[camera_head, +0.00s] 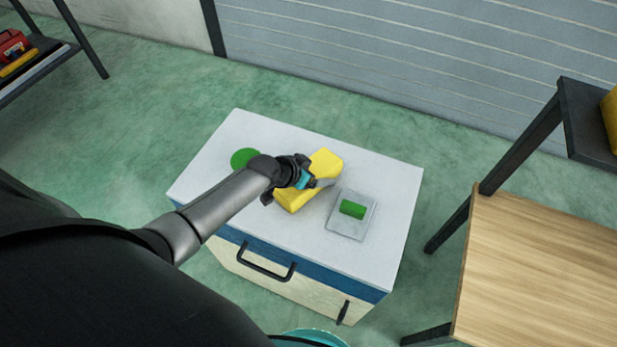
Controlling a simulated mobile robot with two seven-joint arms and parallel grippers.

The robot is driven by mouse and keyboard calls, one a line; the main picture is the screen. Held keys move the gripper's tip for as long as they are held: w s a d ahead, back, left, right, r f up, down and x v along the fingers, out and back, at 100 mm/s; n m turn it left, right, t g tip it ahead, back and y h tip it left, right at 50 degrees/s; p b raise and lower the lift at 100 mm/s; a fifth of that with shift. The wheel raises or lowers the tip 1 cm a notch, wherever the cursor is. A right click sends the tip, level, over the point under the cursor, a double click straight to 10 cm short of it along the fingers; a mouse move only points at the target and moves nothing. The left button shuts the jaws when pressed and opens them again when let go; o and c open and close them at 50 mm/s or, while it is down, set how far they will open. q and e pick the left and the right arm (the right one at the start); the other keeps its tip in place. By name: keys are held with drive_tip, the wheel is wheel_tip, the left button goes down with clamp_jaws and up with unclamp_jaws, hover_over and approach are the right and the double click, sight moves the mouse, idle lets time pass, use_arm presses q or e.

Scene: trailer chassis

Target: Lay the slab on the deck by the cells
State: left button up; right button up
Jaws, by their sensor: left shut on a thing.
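A yellow block (326,163), which looks like the slab, is at the middle of the white top of a cabinet (385,185). My left gripper (314,182) reaches over it from the left and is shut on it. The gripper hides part of the block, and I cannot tell whether the block touches the top or is just above it. A green cylinder (352,209), perhaps one of the cells, lies on a thin grey plate (345,226), perhaps the deck, to the right of the block. My right gripper is not in view.
A flat green disc (242,158) lies left of the block, partly behind my arm. A wooden table (545,265) and a dark stand (588,135) are at the right. A shelf with red and yellow things (14,48) is at far left. The cabinet's right side is clear.

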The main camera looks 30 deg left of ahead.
use_arm(q)
drive_tip(key=c, duration=0.6)
drive_tip(key=shift+r, duration=0.15)
